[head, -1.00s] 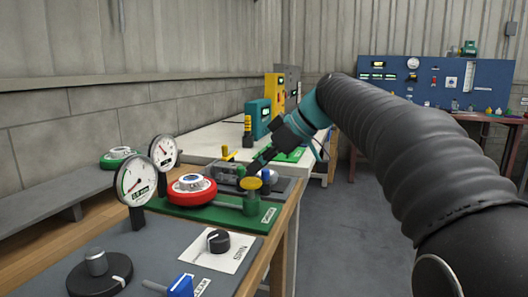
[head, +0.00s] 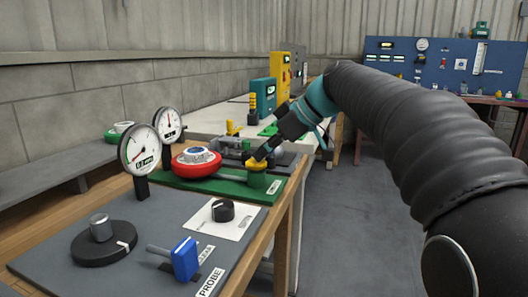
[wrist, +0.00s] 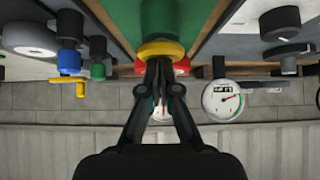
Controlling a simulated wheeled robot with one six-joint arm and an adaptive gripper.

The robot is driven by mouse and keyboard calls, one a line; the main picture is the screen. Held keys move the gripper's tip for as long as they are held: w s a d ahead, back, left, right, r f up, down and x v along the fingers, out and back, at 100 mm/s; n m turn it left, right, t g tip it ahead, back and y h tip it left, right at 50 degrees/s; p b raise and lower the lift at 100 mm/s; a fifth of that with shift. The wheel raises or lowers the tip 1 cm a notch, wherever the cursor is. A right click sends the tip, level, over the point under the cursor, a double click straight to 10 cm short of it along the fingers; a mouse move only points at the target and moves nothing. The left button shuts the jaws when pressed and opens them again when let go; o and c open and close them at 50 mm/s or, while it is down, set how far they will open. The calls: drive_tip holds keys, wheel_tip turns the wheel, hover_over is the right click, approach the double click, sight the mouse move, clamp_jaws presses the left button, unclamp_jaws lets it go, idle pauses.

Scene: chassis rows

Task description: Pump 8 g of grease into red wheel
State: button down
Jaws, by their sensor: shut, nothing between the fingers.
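The red wheel (head: 196,160), with a pale round hub, sits on a green base (head: 230,186) on the bench. A white dial gauge (head: 140,149) stands left of the wheel.
A second gauge (head: 168,124) stands behind. A grey panel nearer me holds a black dial (head: 222,211), a black round knob (head: 103,243) and a blue probe (head: 185,259). More fixtures stand farther along the bench. The floor (head: 365,220) right of the bench is clear.

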sight(263, 162)
drive_tip(key=shift+f, duration=0.3)
wheel_tip(263, 162, up, 5)
drive_tip(key=p, duration=0.3)
drive_tip(key=shift+f, duration=0.2)
drive_tip(key=v, duration=1)
drive_tip(key=shift+p, duration=0.45)
wheel_tip(263, 162, up, 2)
drive_tip(key=shift+r+p, duration=0.2)
drive_tip(key=shift+p, duration=0.35)
